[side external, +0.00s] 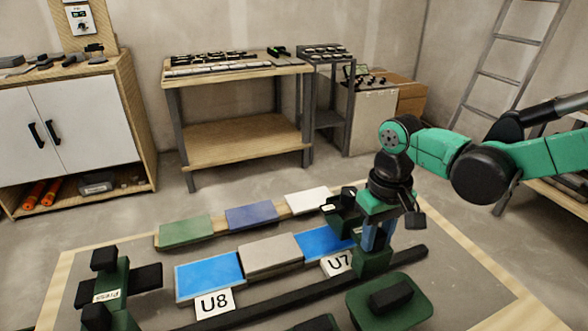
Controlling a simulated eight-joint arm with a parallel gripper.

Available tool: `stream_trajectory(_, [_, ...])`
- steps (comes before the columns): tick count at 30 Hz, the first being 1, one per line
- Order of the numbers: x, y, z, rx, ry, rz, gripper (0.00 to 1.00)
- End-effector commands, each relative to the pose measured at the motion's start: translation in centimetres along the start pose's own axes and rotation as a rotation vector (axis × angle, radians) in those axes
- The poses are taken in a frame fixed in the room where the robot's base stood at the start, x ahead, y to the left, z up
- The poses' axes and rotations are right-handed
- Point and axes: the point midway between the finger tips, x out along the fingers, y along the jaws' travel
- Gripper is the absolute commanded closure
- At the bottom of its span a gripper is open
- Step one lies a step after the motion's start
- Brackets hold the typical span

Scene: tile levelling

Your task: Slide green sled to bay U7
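A dark green block (371,264), which looks like the green sled, sits at the black rail (285,297), just right of the U7 card (338,263). The card stands in front of a bright blue tile (322,242), partly hidden by a green-and-black device. My gripper (377,240) points down directly over the green block, with its lower end at the block's top. I cannot tell whether the fingers are closed on it. A U8 card (214,303) stands before another blue tile (207,275) at left.
A grey tile (270,255) lies between the blue tiles. Behind is a strip with green (186,229), blue (251,215) and white (308,200) tiles. A green "Press" device (117,290) stands left. A green base with a black top (391,299) lies front right.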

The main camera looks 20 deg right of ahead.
Motion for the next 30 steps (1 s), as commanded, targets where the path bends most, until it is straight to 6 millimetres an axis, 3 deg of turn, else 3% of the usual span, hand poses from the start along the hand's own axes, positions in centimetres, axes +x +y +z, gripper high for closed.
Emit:
stream_trajectory(1, [0.0,0.0,-0.1,0.0,0.002,0.0,0.6])
stream_trajectory(3, [0.0,0.0,0.0,0.0,0.002,0.0,0.42])
stream_trajectory(14, [-0.4,0.0,0.0,0.0,0.001,0.0,0.42])
stream_trajectory(30, [-6.2,0.0,0.0,0.0,0.0,0.0,0.42])
